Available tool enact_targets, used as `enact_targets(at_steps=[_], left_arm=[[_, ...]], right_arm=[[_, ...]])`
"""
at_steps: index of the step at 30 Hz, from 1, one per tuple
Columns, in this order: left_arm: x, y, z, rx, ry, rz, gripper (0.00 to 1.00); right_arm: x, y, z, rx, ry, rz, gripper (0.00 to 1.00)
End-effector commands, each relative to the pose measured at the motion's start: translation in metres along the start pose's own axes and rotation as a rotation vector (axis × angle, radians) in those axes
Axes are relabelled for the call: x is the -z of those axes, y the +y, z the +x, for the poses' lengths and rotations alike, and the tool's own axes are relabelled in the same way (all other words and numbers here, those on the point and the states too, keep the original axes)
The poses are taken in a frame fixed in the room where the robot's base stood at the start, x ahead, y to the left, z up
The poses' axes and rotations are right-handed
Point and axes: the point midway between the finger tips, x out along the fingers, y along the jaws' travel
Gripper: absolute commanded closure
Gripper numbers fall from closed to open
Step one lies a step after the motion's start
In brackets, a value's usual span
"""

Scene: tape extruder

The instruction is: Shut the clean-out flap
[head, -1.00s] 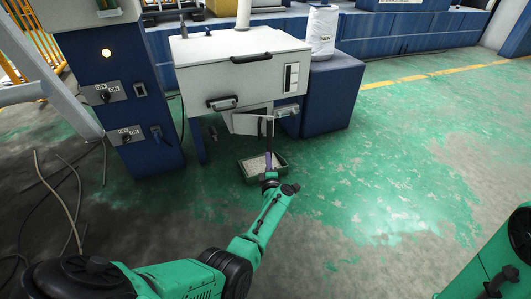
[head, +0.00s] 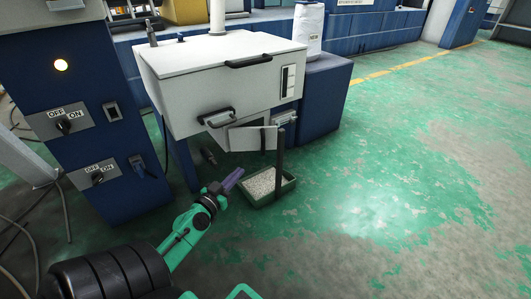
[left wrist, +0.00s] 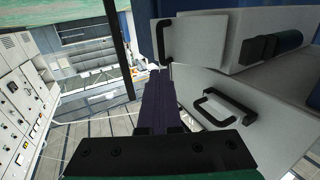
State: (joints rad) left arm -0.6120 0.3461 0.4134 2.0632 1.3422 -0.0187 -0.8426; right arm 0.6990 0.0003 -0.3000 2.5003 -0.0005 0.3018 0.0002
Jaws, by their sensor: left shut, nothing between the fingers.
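The clean-out flap (head: 252,138) is a light grey panel low on the front of the white hopper box (head: 225,82). It stands open, swung outward at an angle above the pellet tray. My left gripper (head: 233,179) has purple fingers, is shut and empty, and is low in front of the machine, left of the tray and below the flap, apart from it in the head view. In the left wrist view the shut fingers (left wrist: 160,90) point toward pale panels with black handles; I cannot tell which panel is the flap. My right gripper is out of view.
A green tray of pale pellets (head: 289,184) sits on the floor under the flap, with a dark upright post (head: 280,152) beside it. A blue switch cabinet (head: 75,100) stands left. A blue block (head: 325,90) stands right. The floor at right is clear.

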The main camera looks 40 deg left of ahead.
Motion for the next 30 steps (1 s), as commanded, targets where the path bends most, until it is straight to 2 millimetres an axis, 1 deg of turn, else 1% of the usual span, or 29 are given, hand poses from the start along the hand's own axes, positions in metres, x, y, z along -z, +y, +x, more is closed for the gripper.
enact_targets(at_steps=[3,7,11,15,18,21,23,30], left_arm=[[0.005,-0.001,0.018,0.005,0.005,-0.007,1.00],[0.005,0.000,0.046,0.004,0.006,-0.008,1.00],[0.004,0.000,0.075,0.005,0.005,-0.009,1.00],[0.001,-0.001,0.105,0.005,0.004,-0.008,1.00],[0.000,-0.001,0.122,0.004,0.003,-0.009,1.00],[0.000,-0.001,0.132,0.005,0.002,-0.008,1.00],[0.000,-0.001,0.135,0.004,0.001,-0.007,1.00],[0.001,-0.001,0.136,0.004,0.000,-0.006,1.00]], right_arm=[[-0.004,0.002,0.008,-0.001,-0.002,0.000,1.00],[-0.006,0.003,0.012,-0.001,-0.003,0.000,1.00],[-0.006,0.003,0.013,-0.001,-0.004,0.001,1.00],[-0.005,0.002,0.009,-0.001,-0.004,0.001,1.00],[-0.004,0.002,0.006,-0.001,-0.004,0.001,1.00],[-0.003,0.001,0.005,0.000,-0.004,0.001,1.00],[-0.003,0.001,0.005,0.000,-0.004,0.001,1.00],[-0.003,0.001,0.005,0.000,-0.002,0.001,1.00]])
